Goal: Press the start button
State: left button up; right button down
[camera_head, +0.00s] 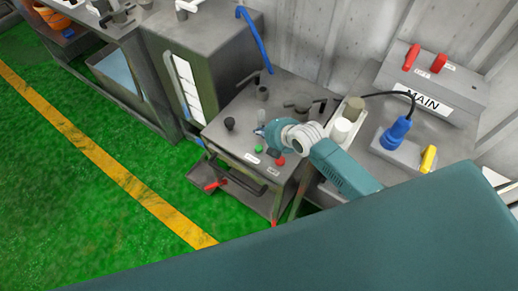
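A green button (258,149) sits on the front of the grey machine's top panel (222,137), with a small white label beside it. A red button (280,161) is to its right, also with a label. The labels are too small to read. My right arm comes in from the right over the panel. My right gripper (261,131) is at the arm's tip, just behind and above the green button in the picture. It looks apart from the button, and its fingers are too small and hidden to tell open from shut. My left gripper is not in view.
Dark knobs (229,124) and levers stand on the panel around my gripper. A grey MAIN box (462,95) with red switches and a blue plug (396,133) with a cable are at the right. Green floor (75,190) with a yellow line is clear at the left.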

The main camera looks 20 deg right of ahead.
jog(key=b, duration=0.4)
send_over(260, 149)
notch_tip(260, 149, down, 6)
jog(key=shift+r, duration=0.25)
jog(key=shift+f+b, duration=0.65)
jog(key=shift+f, duration=0.15)
jog(key=shift+f, duration=0.35)
jog(key=shift+f+b, duration=0.6)
jog(key=shift+f, duration=0.05)
dwell(0.8)
jog(key=shift+r, duration=0.1)
jog(key=shift+r+p, duration=0.9)
jog(key=shift+p, duration=0.05)
